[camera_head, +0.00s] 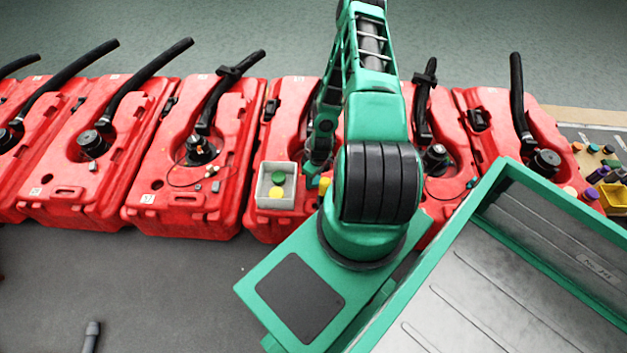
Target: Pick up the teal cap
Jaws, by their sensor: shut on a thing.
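My gripper (314,172) points down just right of a small white tray (262,190) on a red tank. It is shut on a small teal thing at its fingertips, which I take for the teal cap; it is tiny and hard to tell from the teal fingers. A green cap (278,178) and a yellow cap (276,192) lie in the tray. A small yellow thing (325,183) shows close beside the fingertips, partly hidden by my arm.
Red tanks (190,165) with black hoses (149,77) stand in a row. Several coloured caps (592,172) and a yellow bin (612,199) lie at the far right. The grey floor (130,290) at lower left is mostly clear.

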